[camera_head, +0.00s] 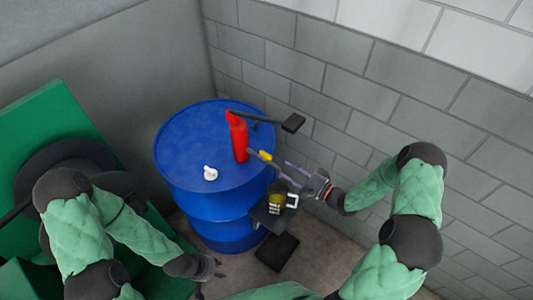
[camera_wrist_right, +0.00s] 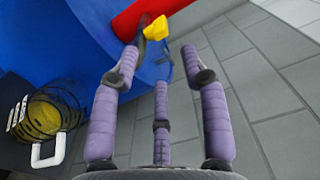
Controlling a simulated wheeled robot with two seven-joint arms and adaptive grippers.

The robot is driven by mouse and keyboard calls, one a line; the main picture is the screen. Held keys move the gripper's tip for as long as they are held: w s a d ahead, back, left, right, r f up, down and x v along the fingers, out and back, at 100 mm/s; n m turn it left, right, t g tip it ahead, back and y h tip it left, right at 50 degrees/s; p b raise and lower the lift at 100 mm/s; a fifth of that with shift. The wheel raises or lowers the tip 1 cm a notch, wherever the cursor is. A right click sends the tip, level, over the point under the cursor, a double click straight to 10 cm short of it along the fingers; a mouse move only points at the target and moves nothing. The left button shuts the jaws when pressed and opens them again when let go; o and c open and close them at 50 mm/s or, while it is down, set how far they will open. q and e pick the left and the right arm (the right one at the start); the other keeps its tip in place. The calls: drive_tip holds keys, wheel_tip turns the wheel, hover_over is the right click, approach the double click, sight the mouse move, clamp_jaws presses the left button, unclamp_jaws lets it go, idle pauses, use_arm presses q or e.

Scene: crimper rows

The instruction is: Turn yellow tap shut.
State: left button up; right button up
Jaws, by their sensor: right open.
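The yellow tap (camera_head: 265,156) sits at the end of a dark spout on the red pump (camera_head: 238,138), which stands on the blue drum (camera_head: 190,150). In the right wrist view the yellow tap (camera_wrist_right: 156,28) shows just beyond the fingertips, near the red pump body (camera_wrist_right: 145,15). My right gripper (camera_head: 288,170) is to the right of the tap, pointing at it. Its purple fingers (camera_wrist_right: 160,62) are spread, with nothing between them. My left gripper (camera_head: 208,268) hangs low in front of the drum, away from the tap; its fingers are too small to read.
A yellow-and-black container (camera_head: 275,203) with a white handle (camera_head: 293,200) is below the spout. A white fitting (camera_head: 210,173) is on the drum top. The pump's black lever (camera_head: 292,123) reaches right. Grey block walls (camera_head: 340,85) stand close behind. A green object (camera_head: 50,130) is at left.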

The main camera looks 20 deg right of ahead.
sight(269, 159)
drive_tip(key=x, duration=1)
drive_tip(key=shift+w+a, duration=0.15)
drive_tip(key=shift+w, duration=0.05)
clamp_jaws()
